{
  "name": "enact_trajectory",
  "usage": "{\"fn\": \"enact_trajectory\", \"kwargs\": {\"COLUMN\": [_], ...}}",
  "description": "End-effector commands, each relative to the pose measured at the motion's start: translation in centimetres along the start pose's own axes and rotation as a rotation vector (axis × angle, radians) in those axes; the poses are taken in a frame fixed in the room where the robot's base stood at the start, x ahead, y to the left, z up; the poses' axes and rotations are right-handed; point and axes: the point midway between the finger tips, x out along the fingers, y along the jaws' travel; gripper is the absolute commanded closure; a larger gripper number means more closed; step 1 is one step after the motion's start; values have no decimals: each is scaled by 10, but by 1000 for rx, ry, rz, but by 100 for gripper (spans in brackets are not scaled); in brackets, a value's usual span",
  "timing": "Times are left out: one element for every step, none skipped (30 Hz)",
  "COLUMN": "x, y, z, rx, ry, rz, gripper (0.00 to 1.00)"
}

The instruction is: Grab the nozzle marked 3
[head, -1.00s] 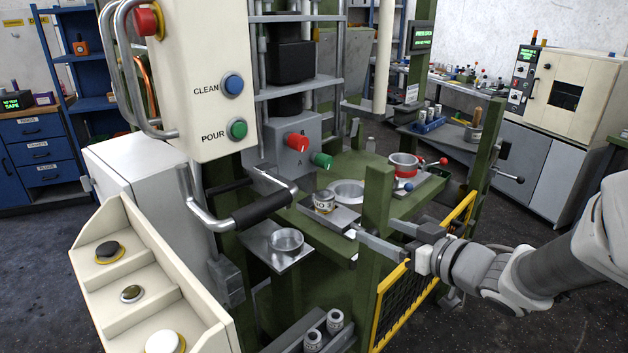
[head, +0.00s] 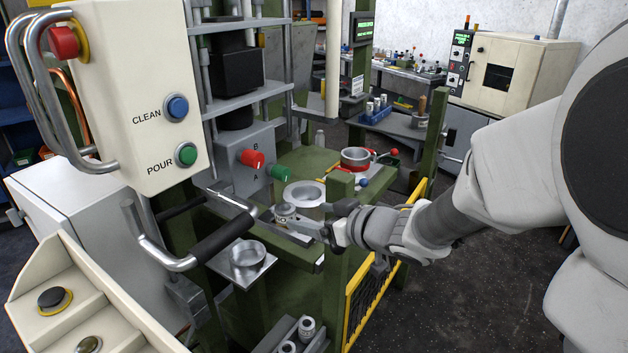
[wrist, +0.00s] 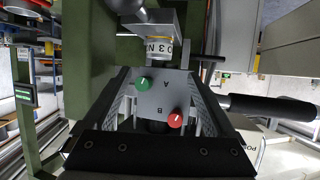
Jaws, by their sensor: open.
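The nozzle marked 3 (head: 285,211) is a small metal cylinder on a grey metal plate at the press. Its white label with "03N" and a yellow band show in the wrist view (wrist: 160,49), where the picture is upside down. My gripper (head: 292,224) has reached the nozzle from the right and partly hides it in the head view. In the wrist view my gripper's two dark fingers (wrist: 160,76) are spread wide with nothing between them. The nozzle appears just beyond the fingertips, near the middle of the gap. I cannot tell whether either finger touches it.
A green post (head: 338,205) stands close beside my wrist, with a yellow-framed guard (head: 360,300) below. The press's red knob (head: 252,158) and green knob (head: 278,172) are behind the nozzle. A black-gripped handle (head: 225,235) and a metal cup (head: 247,254) are to the left.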

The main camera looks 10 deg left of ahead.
Motion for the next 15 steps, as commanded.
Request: {"fn": "enact_trajectory", "kwargs": {"x": [12,16,21,25,28,31,32,34,35,37,40,44,48,52,58], "y": [-1,-1,0,0,0,0,0,0,0,0,0,0,0,0,0], "z": [2,2,2,1,1,1,1,0,0,1,1,2,3,4,5], "rx": [0,0,0,0,0,-1,-1,-1,0,0,0,0,-1,-1,-1], "ry": [-2,-3,-2,-1,-2,-1,-1,-1,0,0,-1,-1,-2,-2,-2], "rz": [-2,-3,-1,0,-1,-1,-1,0,0,0,0,-1,-2,-3,-2], "gripper": [9,9,9,9,9,9,9,9,9,9,9,9,9,9,9]}}
